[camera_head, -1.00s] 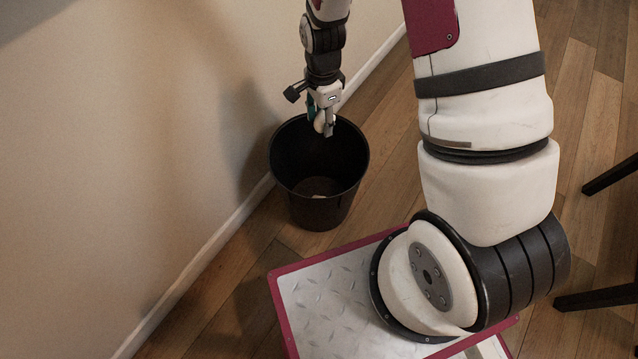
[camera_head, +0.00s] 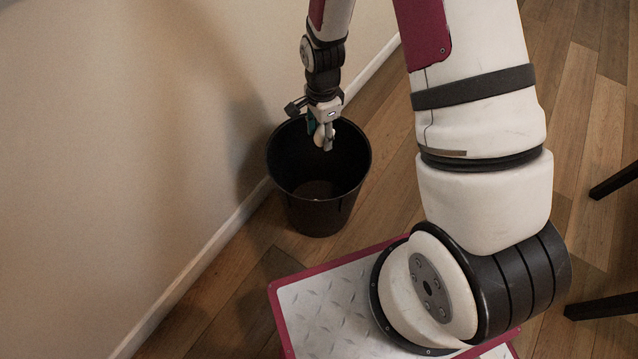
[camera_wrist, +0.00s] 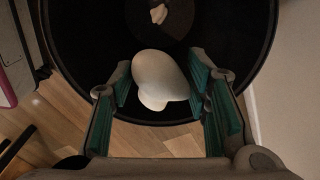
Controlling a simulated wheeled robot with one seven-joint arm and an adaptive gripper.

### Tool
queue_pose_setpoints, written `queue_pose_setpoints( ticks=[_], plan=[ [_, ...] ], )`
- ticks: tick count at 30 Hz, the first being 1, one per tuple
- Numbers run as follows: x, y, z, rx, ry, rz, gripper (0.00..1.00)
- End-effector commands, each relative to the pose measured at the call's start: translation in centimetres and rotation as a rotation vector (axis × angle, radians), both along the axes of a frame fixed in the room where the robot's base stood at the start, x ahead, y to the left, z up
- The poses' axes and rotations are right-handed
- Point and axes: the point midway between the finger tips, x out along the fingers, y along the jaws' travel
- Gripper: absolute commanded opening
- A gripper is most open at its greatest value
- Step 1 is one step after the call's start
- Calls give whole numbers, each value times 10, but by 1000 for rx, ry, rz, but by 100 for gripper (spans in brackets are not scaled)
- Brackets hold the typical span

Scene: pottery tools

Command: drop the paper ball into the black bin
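The black bin (camera_head: 290,170) stands upright on the floor close to the wall, its mouth open. My gripper (camera_head: 322,143) points down over the far part of the bin's mouth. It is shut on the white paper ball (camera_wrist: 160,76), which sits between the teal finger pads in the wrist view. In the head view, the ball (camera_head: 319,135) is a small pale patch, partly hidden by the fingers. In the wrist view, the bin's rim (camera_wrist: 75,92) curves behind the ball, and the dark inside lies beyond it.
A pale crumpled piece (camera_wrist: 158,13) lies at the bin's bottom. The wall (camera_head: 130,130) with its white baseboard runs close along the bin's left. Dark legs (camera_head: 612,180) stand at the right edge. Wooden floor (camera_head: 385,150) is bare right of the bin.

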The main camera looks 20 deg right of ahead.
Motion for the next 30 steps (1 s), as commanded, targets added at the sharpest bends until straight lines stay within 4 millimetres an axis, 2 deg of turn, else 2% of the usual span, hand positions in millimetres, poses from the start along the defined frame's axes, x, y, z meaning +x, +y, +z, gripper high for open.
queue_pose_setpoints(
  ticks=[1,3,12,16,20,30],
  plan=[
    [0,0,0,0,0,0,55],
    [0,0,0,0,0,0,67],
    [0,0,1,0,0,0,67],
    [1,0,9,-1,-1,0,67],
    [1,0,29,0,-4,0,67],
    [1,0,95,1,-4,0,67]
  ],
)
